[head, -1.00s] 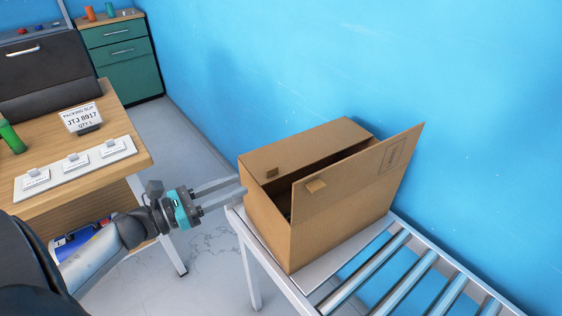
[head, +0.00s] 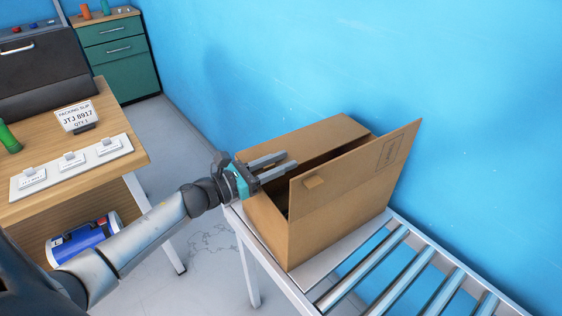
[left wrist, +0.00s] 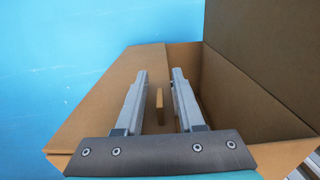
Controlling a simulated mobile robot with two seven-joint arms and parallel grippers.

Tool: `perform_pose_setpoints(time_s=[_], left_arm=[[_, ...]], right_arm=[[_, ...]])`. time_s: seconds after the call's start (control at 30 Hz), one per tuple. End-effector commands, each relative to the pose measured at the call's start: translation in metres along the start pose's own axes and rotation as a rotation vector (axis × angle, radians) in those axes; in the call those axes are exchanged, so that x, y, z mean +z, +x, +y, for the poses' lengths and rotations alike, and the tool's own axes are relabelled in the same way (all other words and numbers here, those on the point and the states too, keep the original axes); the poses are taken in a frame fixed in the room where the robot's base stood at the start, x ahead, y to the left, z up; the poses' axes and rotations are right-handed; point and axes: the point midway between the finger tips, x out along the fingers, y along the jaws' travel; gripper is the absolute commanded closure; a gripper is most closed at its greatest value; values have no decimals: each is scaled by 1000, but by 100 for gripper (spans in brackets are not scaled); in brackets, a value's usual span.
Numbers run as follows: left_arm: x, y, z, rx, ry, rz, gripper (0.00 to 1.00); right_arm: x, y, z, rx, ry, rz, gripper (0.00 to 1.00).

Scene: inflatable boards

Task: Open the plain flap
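The cardboard box (head: 268,216) sits on the near end of the roller conveyor. Its plain flap (head: 322,138) lies nearly level over the far side of the opening; it also shows in the left wrist view (left wrist: 115,105). My left gripper (head: 290,161) is over the box opening, above the plain flap's edge. Its fingers are apart, and in the left wrist view the plain flap's small tab (left wrist: 159,101) shows between them, not gripped. The head view hides that tab. My right gripper is out of view.
Conveyor rollers (head: 400,278) run to the lower right. A blue wall (head: 450,80) stands close behind the box. On the left is a wooden table (head: 125,150) with a packing slip sign (head: 76,116) and a switch panel (head: 72,168). A blue cylinder (head: 85,238) is beneath.

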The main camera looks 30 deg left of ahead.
Motion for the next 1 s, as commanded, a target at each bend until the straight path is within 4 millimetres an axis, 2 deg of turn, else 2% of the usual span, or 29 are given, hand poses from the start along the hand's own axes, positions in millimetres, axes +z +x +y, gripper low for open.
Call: perform_pose_setpoints(time_s=[0.3,0.63,1.0], left_arm=[[0,2,0,0,0,0,64],[0,1,0,0,0,0,100],[0,1,0,0,0,0,100]], right_arm=[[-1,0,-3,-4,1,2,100],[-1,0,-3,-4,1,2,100],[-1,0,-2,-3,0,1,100]])
